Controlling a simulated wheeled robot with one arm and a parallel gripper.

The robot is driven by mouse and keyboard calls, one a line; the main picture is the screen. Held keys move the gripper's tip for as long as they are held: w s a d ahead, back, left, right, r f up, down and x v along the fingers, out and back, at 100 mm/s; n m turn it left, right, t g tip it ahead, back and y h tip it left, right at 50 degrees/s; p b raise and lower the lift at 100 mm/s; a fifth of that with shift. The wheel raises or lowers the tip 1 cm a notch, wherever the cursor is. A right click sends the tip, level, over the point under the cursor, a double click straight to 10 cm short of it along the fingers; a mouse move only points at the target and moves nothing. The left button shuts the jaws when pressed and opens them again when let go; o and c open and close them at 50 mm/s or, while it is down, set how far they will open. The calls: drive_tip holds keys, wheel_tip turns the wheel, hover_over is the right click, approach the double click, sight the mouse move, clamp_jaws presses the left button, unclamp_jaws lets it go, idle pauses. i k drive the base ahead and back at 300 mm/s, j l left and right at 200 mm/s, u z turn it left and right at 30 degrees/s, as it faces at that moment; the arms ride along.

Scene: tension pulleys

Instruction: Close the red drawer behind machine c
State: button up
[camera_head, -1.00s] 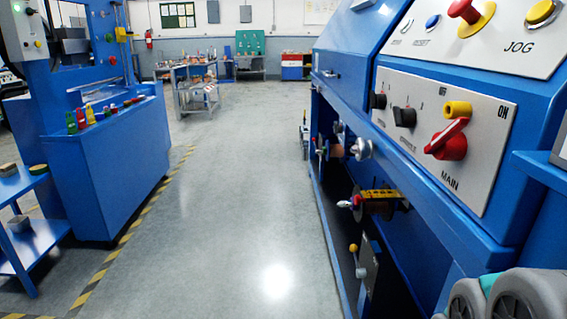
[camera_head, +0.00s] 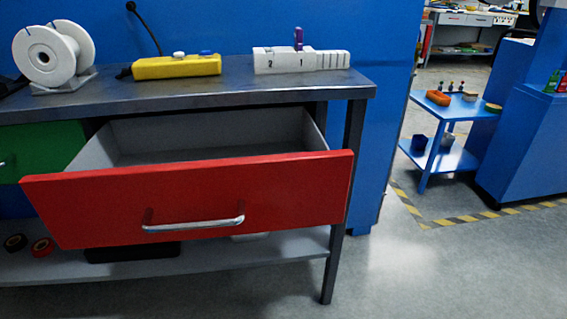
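The red drawer (camera_head: 270,192) is pulled well out of a grey workbench (camera_head: 215,95) in the head view. Its front has a silver bar handle (camera_head: 193,225), and the grey inside that shows looks empty. A large blue panel (camera_head: 210,30) stands right behind the bench; I cannot tell whether it is machine c. My gripper is not in view.
A green drawer (camera_head: 45,148) sits left of the red one. A white spool (camera_head: 52,52), a yellow box (camera_head: 176,67) and a white block (camera_head: 300,60) stand on the bench. A blue cart (camera_head: 440,155) stands at the right; floor before it is clear.

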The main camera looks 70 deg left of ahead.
sight(209, 175)
drive_tip(key=u, duration=0.85)
drive_tip(key=k+u, duration=0.1)
drive_tip(key=u, duration=1.25)
drive_tip(key=k+u, duration=0.1)
drive_tip(key=u, duration=0.75)
drive_tip(key=k+j, duration=0.2)
drive_tip(key=j, duration=0.15)
drive_tip(key=k+j, duration=0.25)
drive_tip(key=i+j+z, duration=0.1)
drive_tip(key=k+u, duration=0.15)
drive_tip(key=i+l, duration=0.05)
